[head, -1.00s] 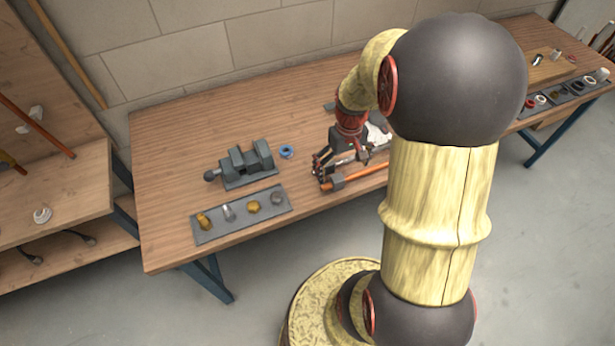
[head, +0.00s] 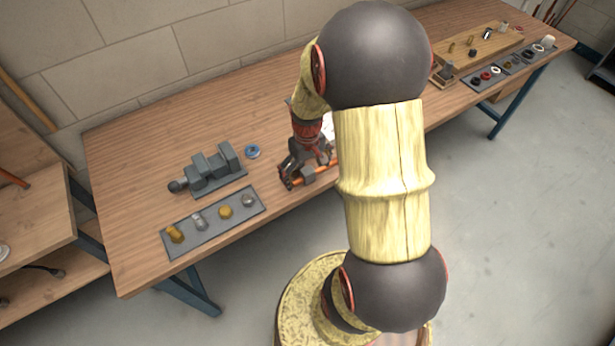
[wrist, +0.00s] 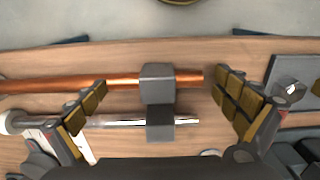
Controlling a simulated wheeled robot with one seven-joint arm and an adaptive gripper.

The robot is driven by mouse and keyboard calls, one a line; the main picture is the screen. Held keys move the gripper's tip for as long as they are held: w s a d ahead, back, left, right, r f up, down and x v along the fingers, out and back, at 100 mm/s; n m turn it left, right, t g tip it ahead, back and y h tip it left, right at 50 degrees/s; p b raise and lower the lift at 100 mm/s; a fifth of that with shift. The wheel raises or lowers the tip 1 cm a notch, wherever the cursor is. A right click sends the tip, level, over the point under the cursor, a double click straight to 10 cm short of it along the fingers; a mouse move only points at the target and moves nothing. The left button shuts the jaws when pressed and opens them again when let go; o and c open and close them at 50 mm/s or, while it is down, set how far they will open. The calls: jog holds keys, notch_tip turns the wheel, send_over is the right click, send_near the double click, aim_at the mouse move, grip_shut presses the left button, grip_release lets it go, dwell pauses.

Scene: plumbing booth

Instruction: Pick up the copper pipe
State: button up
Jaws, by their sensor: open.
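The copper pipe (wrist: 60,83) runs level across the left and middle of the wrist view, resting in a grey block (wrist: 157,85). Its right end shows just past the block. In the head view a short orange stretch of the copper pipe (head: 323,168) shows beside my gripper (head: 290,180), near the bench's front edge. In the wrist view my gripper (wrist: 160,84) is open and empty, one finger left and one right of the block. The left finger overlaps the pipe in the picture; contact cannot be told. My arm hides part of the pipe in the head view.
A silver pipe (wrist: 115,121) lies parallel to the copper pipe, in a second grey block (wrist: 173,122). A vise (head: 210,170), a blue ring (head: 252,151) and a tray of fittings (head: 177,248) are on the bench to the left. Bare wood lies behind the vise.

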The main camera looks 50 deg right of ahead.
jog(key=shift+c, duration=0.3)
jog(key=c, duration=1.3)
